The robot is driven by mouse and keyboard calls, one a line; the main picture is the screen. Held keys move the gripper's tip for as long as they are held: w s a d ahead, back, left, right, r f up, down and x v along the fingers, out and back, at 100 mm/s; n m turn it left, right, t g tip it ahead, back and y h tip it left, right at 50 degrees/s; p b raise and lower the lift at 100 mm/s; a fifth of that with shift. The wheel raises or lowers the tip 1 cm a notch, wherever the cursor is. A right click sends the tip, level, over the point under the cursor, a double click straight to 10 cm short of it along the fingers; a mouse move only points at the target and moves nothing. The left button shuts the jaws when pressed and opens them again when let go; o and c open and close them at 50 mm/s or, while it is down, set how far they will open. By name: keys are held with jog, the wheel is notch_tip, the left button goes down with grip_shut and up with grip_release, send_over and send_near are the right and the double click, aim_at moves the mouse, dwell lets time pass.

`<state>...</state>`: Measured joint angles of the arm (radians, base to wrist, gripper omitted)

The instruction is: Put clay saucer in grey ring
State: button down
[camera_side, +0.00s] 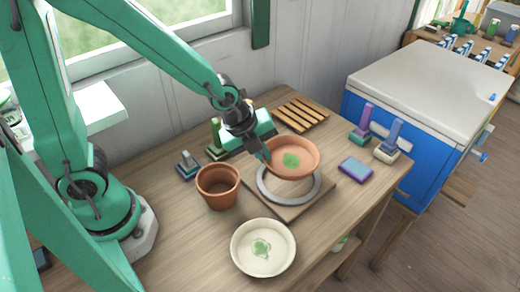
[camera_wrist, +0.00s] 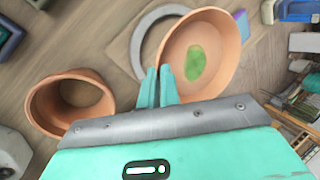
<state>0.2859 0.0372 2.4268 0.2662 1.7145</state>
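The clay saucer (camera_side: 308,164) is orange-brown with a green patch inside. My gripper (camera_side: 265,150) is shut on its left rim, with one finger inside the wall and one outside. The saucer looks held above the grey ring (camera_side: 265,193), a little toward its far side. The ring lies on a square wooden board (camera_side: 322,193), and the saucer hides its far part. In the wrist view the saucer (camera_wrist: 215,50) is at the fingertips (camera_wrist: 158,86), and the ring (camera_wrist: 143,38) shows to its left, partly covered.
A clay pot (camera_side: 218,188) stands left of the board. A cream dish (camera_side: 263,272) with a green mark sits in front. A slatted wooden rack (camera_side: 300,113) is behind. A purple-blue block (camera_side: 355,169) and two handled tools (camera_side: 387,150) are at the right.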

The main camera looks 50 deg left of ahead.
jog(key=shift+f, duration=1.55)
jog(key=shift+f, duration=1.75)
jog(key=shift+f, duration=0.1)
jog(key=c, duration=1.6)
grip_release()
jog(key=shift+r, duration=0.2)
jog(key=shift+s+a+r, duration=0.1)
jog(key=shift+s+r, duration=0.15)
jog(key=shift+r, duration=0.4)
jog(key=shift+v, duration=5.2)
